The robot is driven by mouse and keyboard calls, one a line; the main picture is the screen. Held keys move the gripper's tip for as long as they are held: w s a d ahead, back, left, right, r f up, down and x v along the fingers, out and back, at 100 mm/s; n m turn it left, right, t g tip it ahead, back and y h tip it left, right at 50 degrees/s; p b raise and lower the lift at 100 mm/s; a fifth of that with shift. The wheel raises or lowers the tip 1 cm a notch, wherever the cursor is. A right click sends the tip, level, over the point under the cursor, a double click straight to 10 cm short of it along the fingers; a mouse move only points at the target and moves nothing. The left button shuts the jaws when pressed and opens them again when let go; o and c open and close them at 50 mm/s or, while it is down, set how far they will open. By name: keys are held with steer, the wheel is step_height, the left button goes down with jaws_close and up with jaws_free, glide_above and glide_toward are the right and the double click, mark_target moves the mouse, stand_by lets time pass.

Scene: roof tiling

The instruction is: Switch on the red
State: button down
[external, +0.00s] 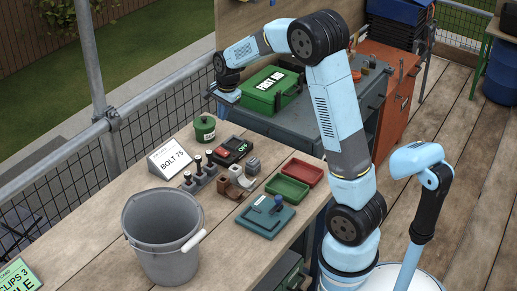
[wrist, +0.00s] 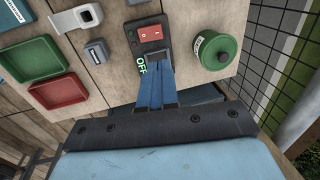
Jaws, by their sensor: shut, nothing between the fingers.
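The red rocker switch (wrist: 151,33) sits in a black housing on the wooden bench, with a white mark on its face. A green OFF (wrist: 141,65) shows at the housing's end nearest my fingers. In the external view the switch box (external: 232,149) lies behind the upright levers. In the external view my gripper (external: 224,95) is above the bench's far end, beyond the switch box. I cannot tell the exact height of the fingertips.
A green canister (wrist: 215,51) stands beside the switch box. Red (wrist: 58,103) and green (wrist: 35,61) trays lie on the other side. A grey bucket (external: 163,233), a BOLT 75 sign (external: 170,156) and a first-aid case (external: 269,91) are nearby.

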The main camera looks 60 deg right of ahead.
mark_target(219, 149)
steer(key=shift+f, duration=0.1)
steer(key=f, duration=0.4)
steer(key=w+f, duration=0.1)
steer(key=f, duration=0.4)
steer(key=w+f, duration=0.1)
steer(key=f, duration=0.3)
steer(key=shift+w+f, duration=0.2)
steer(key=shift+f, duration=0.1)
steer(key=shift+w+f+g, duration=0.15)
steer(key=shift+f+g, duration=0.1)
steer(key=shift+g, duration=0.05)
steer(key=shift+s+r, duration=0.1)
steer(key=shift+s, duration=0.15)
steer(key=shift+s+r, duration=0.2)
steer(key=shift+s, duration=0.4)
